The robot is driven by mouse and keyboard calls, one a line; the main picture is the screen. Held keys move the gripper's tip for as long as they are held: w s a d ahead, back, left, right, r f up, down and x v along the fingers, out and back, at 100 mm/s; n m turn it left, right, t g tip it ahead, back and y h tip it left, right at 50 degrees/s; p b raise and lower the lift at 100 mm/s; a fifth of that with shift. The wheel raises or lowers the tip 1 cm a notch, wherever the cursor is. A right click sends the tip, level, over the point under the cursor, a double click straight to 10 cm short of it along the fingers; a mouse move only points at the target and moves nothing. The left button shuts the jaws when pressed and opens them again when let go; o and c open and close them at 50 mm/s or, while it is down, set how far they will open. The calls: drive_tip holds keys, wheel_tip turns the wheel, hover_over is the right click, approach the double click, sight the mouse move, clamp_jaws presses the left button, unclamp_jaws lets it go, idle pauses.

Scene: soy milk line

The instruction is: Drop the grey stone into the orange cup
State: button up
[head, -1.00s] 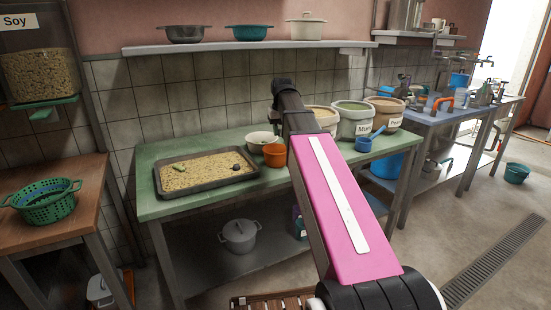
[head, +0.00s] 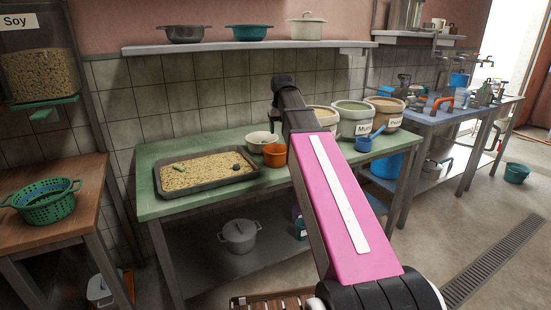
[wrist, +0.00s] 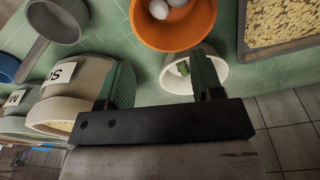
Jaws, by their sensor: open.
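A dark grey stone (head: 236,167) lies on the beans in the right part of the shallow tray (head: 185,192). The orange cup (head: 275,155) stands upright on the green table just right of the tray. In the wrist view the orange cup (wrist: 172,40) is at the top, with pale rounded things inside it. My gripper (wrist: 160,82) is open, with nothing visible between its fingers. One finger overlaps the white bowl in that picture; I cannot tell the height between them. The dark stone does not show in the wrist view.
The white bowl (head: 259,139), with something green in it, stands close behind the orange cup. Labelled pots (head: 352,122) and a blue scoop (head: 364,144) stand on the table's right side. A shelf (head: 240,46) with pots hangs above. The table's front left corner is clear.

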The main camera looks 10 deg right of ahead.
wheel_tip(320, 180, up, 9)
drive_tip(key=s, duration=0.1)
idle(0.3)
